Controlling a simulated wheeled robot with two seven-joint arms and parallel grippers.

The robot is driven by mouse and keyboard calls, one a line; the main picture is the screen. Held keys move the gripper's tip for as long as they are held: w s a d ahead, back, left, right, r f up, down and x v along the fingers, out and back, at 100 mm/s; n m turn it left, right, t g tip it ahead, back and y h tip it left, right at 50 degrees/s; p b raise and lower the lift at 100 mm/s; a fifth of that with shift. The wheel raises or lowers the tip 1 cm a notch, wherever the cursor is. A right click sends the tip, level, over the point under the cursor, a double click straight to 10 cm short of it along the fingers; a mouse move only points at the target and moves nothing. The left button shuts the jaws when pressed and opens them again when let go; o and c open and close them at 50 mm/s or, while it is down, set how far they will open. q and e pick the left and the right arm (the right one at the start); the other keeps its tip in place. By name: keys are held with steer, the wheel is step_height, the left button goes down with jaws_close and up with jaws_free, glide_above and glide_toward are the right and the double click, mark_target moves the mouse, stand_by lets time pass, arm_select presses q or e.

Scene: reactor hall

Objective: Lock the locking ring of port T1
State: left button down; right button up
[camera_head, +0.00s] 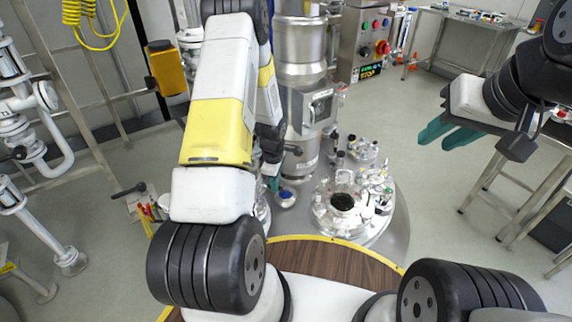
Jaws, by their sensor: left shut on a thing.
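My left gripper (272,183) reaches down at the left side of the steel vessel lid (384,238). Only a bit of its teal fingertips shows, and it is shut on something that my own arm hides. A port with a blue part (286,197) stands just right of the fingertips. I cannot read a T1 label, and I cannot make out the locking ring or its position. My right gripper (447,133) is raised at the right, away from the lid, with its teal fingers apart and nothing between them.
A round flange with a dark opening (342,202) and several fittings sit on the lid. A steel column (300,65) rises behind it. A control box (368,40) with buttons is at the back. Steel tables (460,22) stand at the right, pipes (40,150) at the left.

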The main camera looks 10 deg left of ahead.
stand_by(0.8)
arm_select(q)
steer(key=s+m, duration=0.3)
steer(key=shift+s+a, duration=0.15)
steer(key=shift+a, duration=0.15)
steer(key=c, duration=1.4)
jaws_free()
steer(key=shift+c, duration=0.2)
step_height(320, 180, up, 8)
steer(key=shift+s, duration=0.25)
steer(key=shift+f, duration=0.1)
steer(key=shift+c, duration=0.2)
